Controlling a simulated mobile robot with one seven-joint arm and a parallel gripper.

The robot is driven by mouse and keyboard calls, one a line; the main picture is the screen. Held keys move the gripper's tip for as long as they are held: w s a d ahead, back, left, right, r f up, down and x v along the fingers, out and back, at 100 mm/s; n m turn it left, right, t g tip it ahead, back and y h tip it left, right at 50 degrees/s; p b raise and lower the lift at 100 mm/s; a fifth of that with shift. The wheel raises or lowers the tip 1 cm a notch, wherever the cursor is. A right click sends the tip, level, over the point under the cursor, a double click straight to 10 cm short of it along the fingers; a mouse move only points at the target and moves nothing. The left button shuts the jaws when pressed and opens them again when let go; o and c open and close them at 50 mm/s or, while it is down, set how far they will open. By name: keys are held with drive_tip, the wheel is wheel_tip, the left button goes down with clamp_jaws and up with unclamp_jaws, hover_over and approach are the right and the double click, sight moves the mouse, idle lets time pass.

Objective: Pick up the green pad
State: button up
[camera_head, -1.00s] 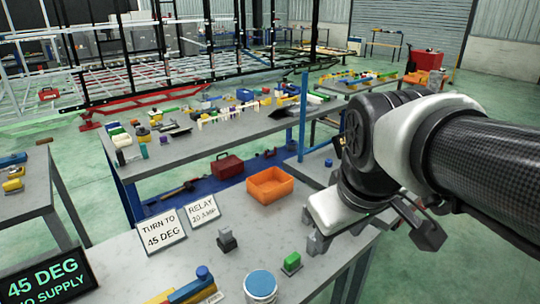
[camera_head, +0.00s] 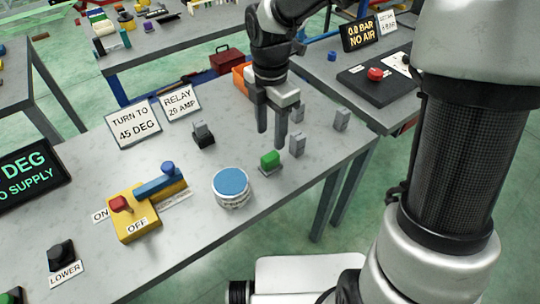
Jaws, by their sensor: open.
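The green pad (camera_head: 270,159) is a small green block on a thin grey base. It sits on the grey workbench (camera_head: 200,240), near its right edge. My gripper (camera_head: 272,139) points down just above and behind the pad in the picture. Its two grey fingers are apart, with nothing seen between them. The fingertips end close to the pad's upper edge; I cannot tell whether they touch it. The pad itself is in plain view.
A round white item with a blue top (camera_head: 231,183) stands left of the pad. Several grey blocks (camera_head: 297,144) stand close on its right. A black block (camera_head: 203,135), a yellow switch box (camera_head: 133,212) and a relay sign (camera_head: 181,103) are further left. The front bench area is clear.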

sight(270, 156)
wheel_tip(270, 156, down, 5)
drive_tip(key=shift+f+b, duration=0.2)
drive_tip(key=shift+b, duration=0.1)
drive_tip(key=f, duration=0.3)
drive_tip(key=f+b, duration=0.1)
drive_tip(key=f, duration=0.1)
drive_tip(key=shift+w, duration=0.35)
drive_tip(key=shift+c, duration=0.4)
clamp_jaws()
